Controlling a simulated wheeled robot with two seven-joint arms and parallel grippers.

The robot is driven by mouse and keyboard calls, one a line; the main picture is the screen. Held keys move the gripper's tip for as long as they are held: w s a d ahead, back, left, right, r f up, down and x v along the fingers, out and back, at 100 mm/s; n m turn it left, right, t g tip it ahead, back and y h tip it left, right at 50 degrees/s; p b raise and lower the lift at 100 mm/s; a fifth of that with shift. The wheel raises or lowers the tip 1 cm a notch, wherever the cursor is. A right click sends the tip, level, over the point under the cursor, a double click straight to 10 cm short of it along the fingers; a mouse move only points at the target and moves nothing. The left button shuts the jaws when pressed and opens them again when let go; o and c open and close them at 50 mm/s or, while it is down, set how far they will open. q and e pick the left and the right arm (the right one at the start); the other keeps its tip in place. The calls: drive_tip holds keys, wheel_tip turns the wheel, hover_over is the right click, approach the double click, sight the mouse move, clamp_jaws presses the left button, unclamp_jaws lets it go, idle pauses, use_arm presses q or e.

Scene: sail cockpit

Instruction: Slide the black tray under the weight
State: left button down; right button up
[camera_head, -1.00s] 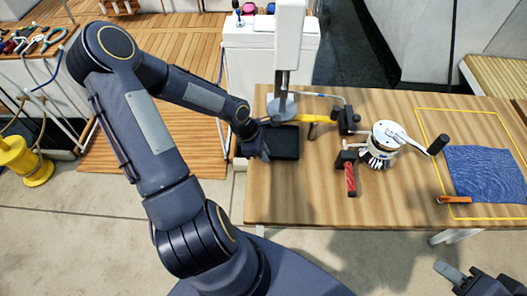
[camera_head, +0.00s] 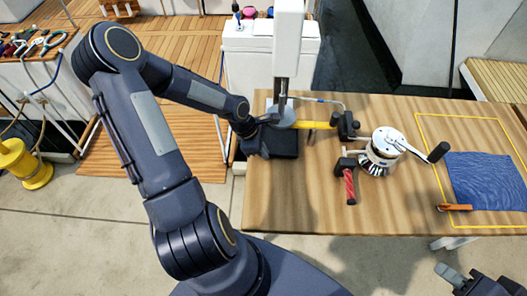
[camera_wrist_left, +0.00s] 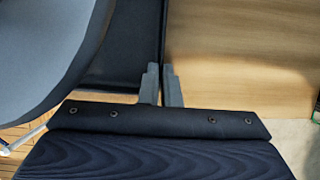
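The black tray (camera_head: 286,146) lies flat on the wooden table near its left edge. The weight (camera_head: 280,114), a grey disc under a thin rod, hangs from a white column just behind the tray and overlaps its back part in the head view. In the left wrist view the weight (camera_wrist_left: 35,50) fills the upper left, close to the tray (camera_wrist_left: 125,45). My left gripper (camera_head: 266,152) is at the tray's left front; in its wrist view the fingers (camera_wrist_left: 161,86) are close together on the tray's rim. My right gripper (camera_head: 470,278) is partly visible at the lower right, its opening unclear.
A yellow-handled tool (camera_head: 318,125) lies right behind the tray, beside a black clamp-like part (camera_head: 347,125). A winch with a crank (camera_head: 384,146), a red-handled tool (camera_head: 349,186) and a blue cloth (camera_head: 485,178) are further right. The table's front is clear.

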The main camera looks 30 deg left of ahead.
use_arm(q)
drive_tip(key=c, duration=1.6)
unclamp_jaws()
drive_tip(key=shift+o, duration=0.2)
drive_tip(key=v, duration=0.8)
drive_tip(key=shift+p, duration=0.3)
